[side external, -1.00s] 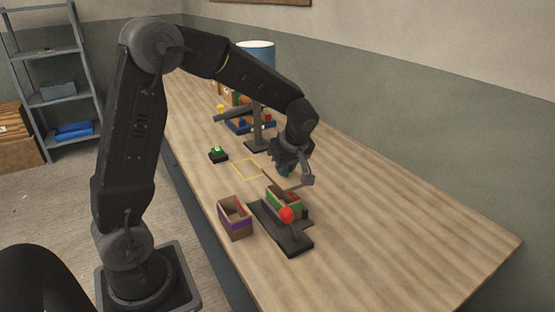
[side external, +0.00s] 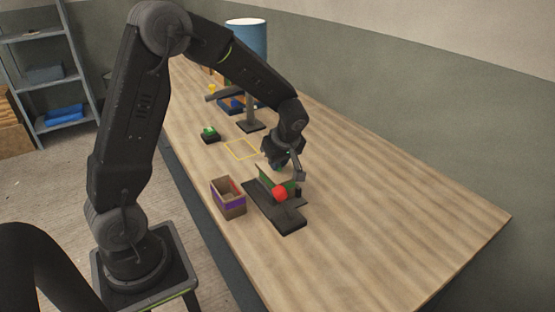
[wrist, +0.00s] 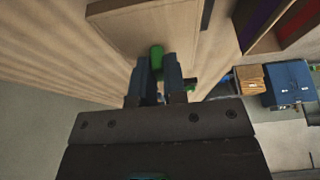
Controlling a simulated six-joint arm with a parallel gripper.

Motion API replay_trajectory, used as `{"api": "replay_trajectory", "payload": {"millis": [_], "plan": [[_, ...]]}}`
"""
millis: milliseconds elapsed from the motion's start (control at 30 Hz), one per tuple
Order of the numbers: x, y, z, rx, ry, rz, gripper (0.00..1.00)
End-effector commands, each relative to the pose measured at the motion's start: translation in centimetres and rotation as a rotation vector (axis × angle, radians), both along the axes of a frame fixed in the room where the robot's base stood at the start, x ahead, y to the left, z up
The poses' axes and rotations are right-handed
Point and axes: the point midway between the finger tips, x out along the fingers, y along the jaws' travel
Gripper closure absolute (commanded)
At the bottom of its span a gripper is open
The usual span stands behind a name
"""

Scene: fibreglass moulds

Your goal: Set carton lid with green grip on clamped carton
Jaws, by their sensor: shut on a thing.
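My gripper (side external: 283,163) is shut on the green grip (wrist: 157,57) of the tan carton lid. In the wrist view the flat lid (wrist: 140,22) lies beyond the fingers. In the side view the lid (side external: 272,175) appears tilted, at the clamped carton with the green band (side external: 291,187). I cannot tell whether lid and carton touch. The carton stands in a dark clamp fixture (side external: 287,218) with a red knob (side external: 280,193), which hides part of it.
An open carton with a purple band (side external: 229,198) stands left of the fixture. Behind are a yellow outlined square (side external: 242,149), a black box with a green button (side external: 210,135) and a lamp with a blue shade (side external: 247,40). The table's right side is clear.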

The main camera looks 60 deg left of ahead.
Motion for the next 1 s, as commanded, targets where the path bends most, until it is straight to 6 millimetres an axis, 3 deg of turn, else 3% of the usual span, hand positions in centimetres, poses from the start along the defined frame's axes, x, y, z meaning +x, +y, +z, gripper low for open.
{"api": "replay_trajectory", "payload": {"millis": [533, 567, 800, 867, 1000], "plan": [[0.00, 0.01, -0.49, 0.000, 0.001, -0.001, 1.00], [0.00, 0.01, -0.50, 0.000, 0.001, -0.001, 0.87], [0.01, 0.01, -0.47, 0.000, 0.001, 0.000, 0.64], [0.01, 0.02, -0.47, 0.000, 0.000, 0.000, 0.59], [0.01, 0.02, -0.46, 0.000, 0.000, 0.000, 0.58]]}}
